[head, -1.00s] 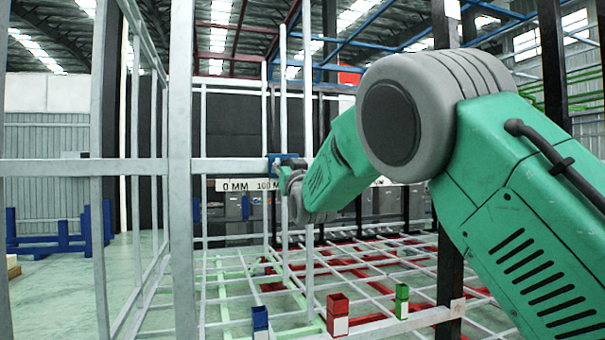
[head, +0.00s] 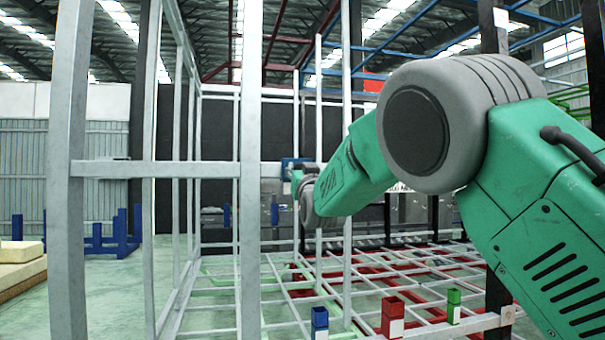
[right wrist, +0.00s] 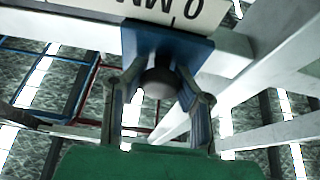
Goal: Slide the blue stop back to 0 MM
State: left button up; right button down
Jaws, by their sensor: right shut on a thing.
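The blue stop (head: 289,166) sits on the pale horizontal rail (head: 155,169), just right of a grey upright post in the head view. In the right wrist view the blue stop (right wrist: 168,42) is a block with a dark round knob (right wrist: 158,84). My right gripper (right wrist: 160,92) is shut on this knob, one finger on each side. The white scale label (right wrist: 180,10) shows upside down with "0 MM", right beside the stop; a tick mark meets the stop's edge. In the head view my right gripper (head: 299,178) is small and partly hidden. My left gripper is not in view.
Grey upright posts (head: 250,250) (head: 68,220) stand close in front. Red, green and blue sockets (head: 392,317) stand on the low frame at the front right. Pale stacked boards (head: 22,268) lie at the left.

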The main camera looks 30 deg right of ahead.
jog(key=c, duration=1.5)
grip_release()
jog(key=shift+w+a+f, duration=0.1)
jog(key=shift+a+f, duration=0.35)
jog(key=shift+a, duration=0.05)
jog(key=o, duration=0.3)
jog(key=shift+r, duration=0.35)
jog(key=shift+s, duration=0.2)
jog(key=shift+s+d+f, duration=0.1)
jog(key=shift+s+f, duration=0.1)
jog(key=shift+s, duration=0.05)
jog(key=v, duration=1.1)
jog(key=shift+a, duration=0.25)
jog(key=shift+s+d+f, duration=0.1)
